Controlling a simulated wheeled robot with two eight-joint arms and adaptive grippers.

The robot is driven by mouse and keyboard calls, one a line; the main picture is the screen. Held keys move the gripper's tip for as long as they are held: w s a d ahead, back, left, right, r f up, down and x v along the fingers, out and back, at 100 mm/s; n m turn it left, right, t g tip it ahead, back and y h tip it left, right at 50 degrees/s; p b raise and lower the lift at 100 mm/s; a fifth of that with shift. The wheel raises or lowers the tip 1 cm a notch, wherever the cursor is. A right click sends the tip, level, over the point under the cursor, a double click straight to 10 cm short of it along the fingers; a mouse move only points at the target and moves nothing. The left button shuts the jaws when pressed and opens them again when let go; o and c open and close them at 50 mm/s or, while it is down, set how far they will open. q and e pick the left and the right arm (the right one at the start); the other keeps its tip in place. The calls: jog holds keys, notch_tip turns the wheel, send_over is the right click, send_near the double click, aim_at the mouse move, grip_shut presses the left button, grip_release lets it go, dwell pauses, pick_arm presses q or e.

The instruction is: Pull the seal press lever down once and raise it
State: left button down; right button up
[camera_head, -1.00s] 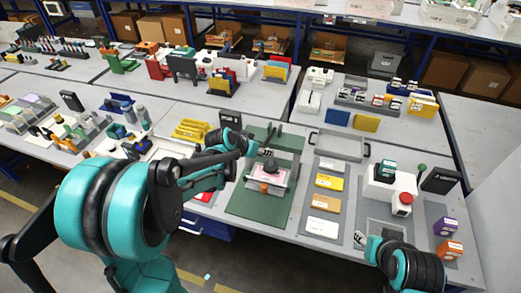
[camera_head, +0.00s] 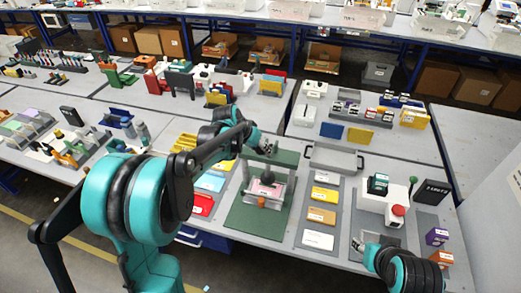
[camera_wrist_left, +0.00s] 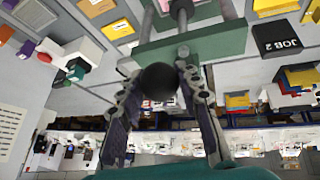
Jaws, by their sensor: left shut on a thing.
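The seal press has a green base (camera_head: 240,213), upright posts and a green crossbar (camera_head: 283,157). A pink card (camera_head: 266,189) lies on the press bed. My left gripper (camera_head: 266,148) is at the top of the press, beside the crossbar. In the left wrist view, its fingers (camera_wrist_left: 158,72) are shut on the round black lever knob (camera_wrist_left: 158,82). The green crossbar (camera_wrist_left: 200,47) is just beyond the knob there. The lever's shaft is mostly hidden. My right gripper (camera_head: 362,244) is low at the front right, away from the press; its opening is unclear.
Yellow, orange and white cards (camera_head: 321,215) lie right of the press. A grey tray (camera_head: 335,157) lies behind. Blue and red items lie left of the press.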

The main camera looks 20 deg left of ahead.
pick_arm(q)
jog(key=shift+w+r, duration=0.15)
jog(key=shift+w, duration=0.05)
jog(key=c, duration=1)
grip_release()
jog(key=v, duration=1.2)
jog(key=shift+s, duration=0.1)
jog(key=s+d+f+y+b, duration=0.1)
jog(key=s+f+b, duration=0.4)
jog(key=s+f, duration=0.3)
jog(key=s+d+f+n+t+y+b, duration=0.1)
jog(key=s+f+b, duration=0.5)
jog(key=s+f, duration=0.2)
jog(key=s+d+f+n+y+b, duration=0.1)
jog(key=s+f+b, duration=0.5)
jog(key=s+f, duration=0.2)
jog(key=shift+s+t, duration=0.1)
jog(key=shift+t, duration=0.3)
